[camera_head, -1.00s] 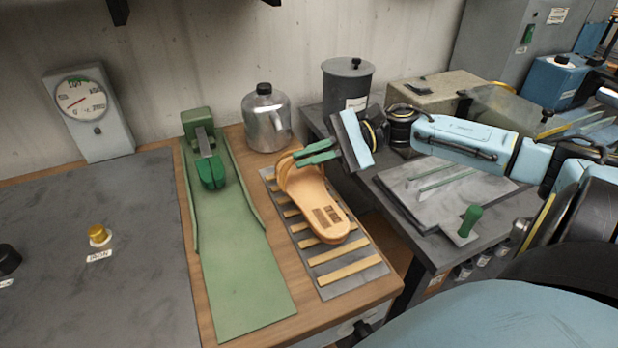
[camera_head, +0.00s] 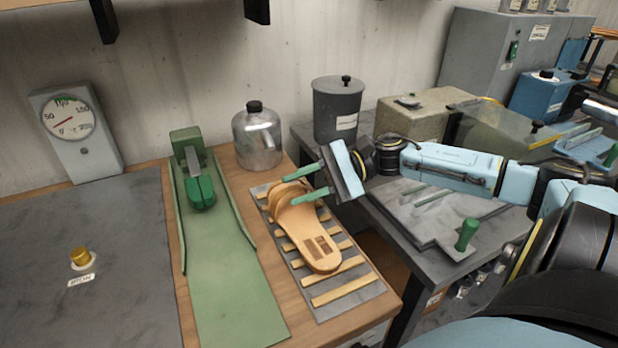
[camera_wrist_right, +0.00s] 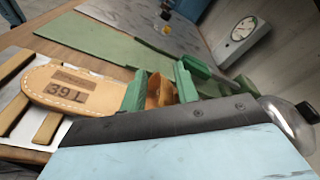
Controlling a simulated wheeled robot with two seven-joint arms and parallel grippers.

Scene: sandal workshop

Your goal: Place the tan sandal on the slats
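The tan sandal (camera_head: 300,232) lies on the wooden slats (camera_head: 348,281) of the grey rack, its strapped end at the back and its printed heel towards the front right. Its sole appears to rest flat on the slats. My right gripper (camera_head: 306,184) is open at the strapped end, its two green fingers apart. In the right wrist view the right gripper (camera_wrist_right: 160,88) has tan strap between its fingers, with a gap visible. The sandal's heel, marked 39 L, also shows there (camera_wrist_right: 75,88). My left gripper is not in view.
A green runner with a clamp (camera_head: 225,265) lies left of the slats. A metal canister (camera_head: 257,140) stands behind. A dial gauge (camera_head: 75,135) is at the back left. A grey side table (camera_head: 400,225) stands right, beyond a gap.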

